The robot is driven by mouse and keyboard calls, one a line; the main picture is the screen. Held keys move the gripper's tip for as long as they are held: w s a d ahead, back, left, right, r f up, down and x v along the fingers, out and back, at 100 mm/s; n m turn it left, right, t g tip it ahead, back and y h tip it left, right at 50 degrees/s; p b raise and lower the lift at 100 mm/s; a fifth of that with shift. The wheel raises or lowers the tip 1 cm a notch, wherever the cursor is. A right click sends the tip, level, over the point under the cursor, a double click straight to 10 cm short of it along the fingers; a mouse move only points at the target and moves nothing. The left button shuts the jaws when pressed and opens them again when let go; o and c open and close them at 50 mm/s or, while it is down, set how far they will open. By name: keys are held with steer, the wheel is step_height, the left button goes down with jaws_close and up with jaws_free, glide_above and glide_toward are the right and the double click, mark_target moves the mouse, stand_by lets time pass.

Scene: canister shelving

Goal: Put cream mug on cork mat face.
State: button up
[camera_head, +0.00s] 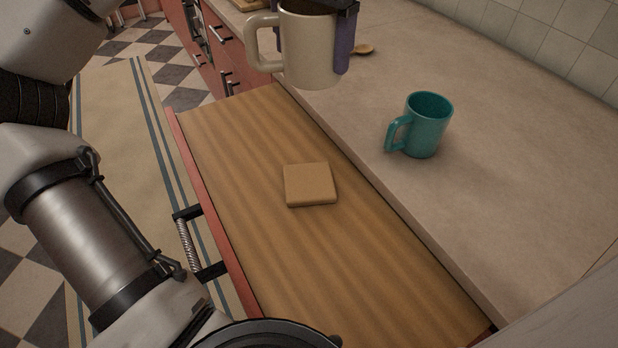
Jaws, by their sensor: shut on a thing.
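The cream mug (308,48) is at the top of the view, upright, with its handle to the left. The mug is held in the air, apart from the surfaces below. The cork mat (310,184), a small tan square block, lies flat on the wooden surface (260,240) of a pulled-out red-fronted drawer or board. Its top face is bare. The mug is above and beyond it in the picture.
A teal mug (425,125) stands upright on the beige counter (500,180) to the right of the mat. A wooden spoon (363,49) lies on the counter behind the held mug. The wooden surface around the mat is clear. A metal handle (190,246) sticks out from the red front.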

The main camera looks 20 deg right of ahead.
steer(key=shift+s+a+f, duration=0.15)
steer(key=shift+s+a, duration=0.15)
steer(key=shift+s+a+f, duration=0.1)
steer(key=shift+f, duration=0.25)
glide_above(308, 181)
step_height(308, 181, down, 20)
steer(key=shift+r+b, duration=0.15)
steer(key=shift+b, duration=0.2)
steer(key=o, duration=1.2)
steer(key=shift+r, duration=0.1)
steer(key=shift+c, duration=0.2)
steer(key=shift+r, duration=0.15)
step_height(308, 181, up, 12)
